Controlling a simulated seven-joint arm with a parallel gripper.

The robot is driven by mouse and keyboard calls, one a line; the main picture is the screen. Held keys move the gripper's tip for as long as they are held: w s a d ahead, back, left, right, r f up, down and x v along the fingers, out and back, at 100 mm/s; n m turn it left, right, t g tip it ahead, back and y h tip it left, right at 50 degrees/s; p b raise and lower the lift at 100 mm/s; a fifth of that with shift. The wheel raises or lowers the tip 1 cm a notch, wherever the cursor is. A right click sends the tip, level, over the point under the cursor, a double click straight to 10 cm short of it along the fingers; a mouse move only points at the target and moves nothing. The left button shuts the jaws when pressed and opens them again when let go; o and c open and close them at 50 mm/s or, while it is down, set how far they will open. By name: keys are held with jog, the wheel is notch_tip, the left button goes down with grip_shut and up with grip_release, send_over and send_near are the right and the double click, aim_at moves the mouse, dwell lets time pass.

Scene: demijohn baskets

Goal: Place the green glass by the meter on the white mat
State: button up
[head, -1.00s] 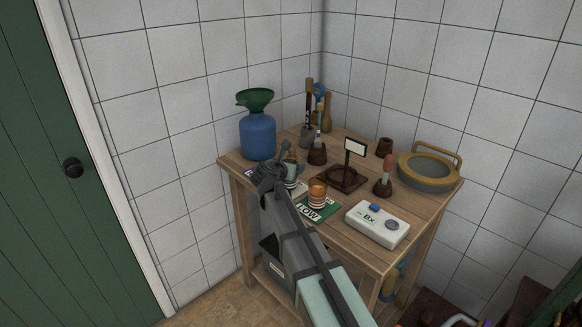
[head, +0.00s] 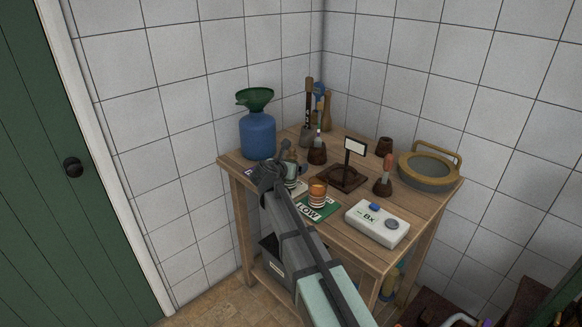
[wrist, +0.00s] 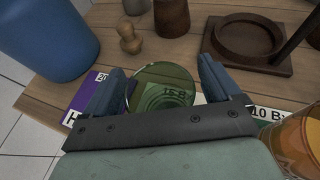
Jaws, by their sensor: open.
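The green glass (wrist: 163,84) stands between the two blue fingers of my gripper (wrist: 162,68) in the wrist view, and "15 B" lettering shows through it. The fingers are open, with a gap visible at least on the right side. In the head view the glass (head: 292,174) is partly hidden by my gripper (head: 277,168). The white mat (head: 300,188) shows as a strip beside and under the glass, between the purple card (wrist: 86,98) and the green LOW mat (head: 327,212). The meter (head: 377,225), a white box marked "Bx", lies at the table's front right.
An amber striped glass (head: 317,194) stands on the green mat, close right of my gripper. A blue jug (head: 258,136) with a green funnel stands behind left. A dark stand with a sign (head: 348,177), a dropper bottle (head: 383,184) and a round sieve (head: 430,170) stand farther right.

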jog(key=v, duration=1.2)
jog(key=shift+d, duration=0.1)
jog(key=s+d+f+m+g+y, duration=0.1)
jog(key=s+f+m+g, duration=0.2)
jog(key=s+f+m, duration=0.5)
jog(key=s+f+m+g+y, duration=0.2)
jog(key=s+f+m+g, duration=0.1)
jog(key=f+m, duration=0.7)
jog(key=s+d+f+m+g+y, duration=0.1)
jog(key=s+f+m+g, duration=0.3)
jog(key=s+f+m, duration=0.5)
jog(key=s+d+f+m+g, duration=0.1)
jog(key=s+d+f+g, duration=0.2)
jog(key=s+d+f, duration=0.4)
jog(key=s+d+f+m+g+y, duration=0.1)
jog(key=s+d+f+m+g, duration=0.1)
jog(key=s+d+f, duration=0.5)
jog(key=s+d+f+m+g, duration=0.1)
jog(key=s+d+f+g, duration=0.3)
jog(key=s+f, duration=1.3)
jog(key=s+d, duration=0.1)
jog(key=d, duration=0.2)
jog(key=shift+m, duration=0.3)
